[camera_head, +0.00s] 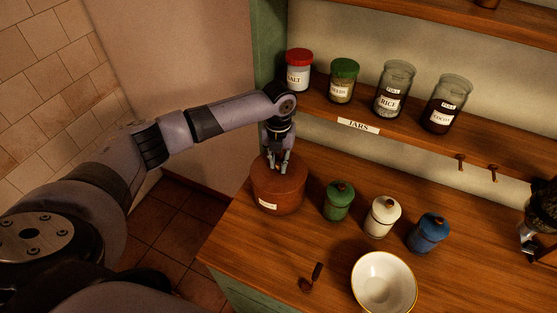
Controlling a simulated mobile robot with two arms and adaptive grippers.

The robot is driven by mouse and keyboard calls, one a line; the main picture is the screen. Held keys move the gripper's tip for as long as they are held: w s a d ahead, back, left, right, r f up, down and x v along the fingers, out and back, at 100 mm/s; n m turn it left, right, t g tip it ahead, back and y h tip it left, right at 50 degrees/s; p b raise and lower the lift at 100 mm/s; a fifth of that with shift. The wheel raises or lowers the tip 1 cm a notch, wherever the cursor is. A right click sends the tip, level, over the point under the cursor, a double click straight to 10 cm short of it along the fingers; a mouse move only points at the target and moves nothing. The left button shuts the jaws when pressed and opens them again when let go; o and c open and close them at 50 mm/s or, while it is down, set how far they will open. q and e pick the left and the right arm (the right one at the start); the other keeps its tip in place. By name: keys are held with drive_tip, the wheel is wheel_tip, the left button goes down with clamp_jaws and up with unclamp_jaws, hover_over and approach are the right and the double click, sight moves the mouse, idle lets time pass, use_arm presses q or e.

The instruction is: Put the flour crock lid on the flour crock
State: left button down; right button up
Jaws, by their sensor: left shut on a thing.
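The flour crock (279,203) is a wide reddish-brown round pot with a pale label too small to read. It stands at the left end of the wooden counter. Its lid (293,173), of the same brown, is at the crock's mouth and appears to cover it. I cannot tell whether it sits fully flush. My left gripper (277,167) points down from above and is shut on the lid near its middle. The fingers hide the part they hold.
Small green (339,203), white (381,219) and blue (428,236) lidded jars stand right of the crock. A white bowl (368,292) and a small dark-handled item (312,279) are in front. Labelled jars line the shelf (420,137) behind. The counter's left edge is close to the crock.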

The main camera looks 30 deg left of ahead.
idle(0.3)
use_arm(q)
drive_tip(key=c, duration=1.4)
unclamp_jaws()
wheel_tip(320, 180, up, 12)
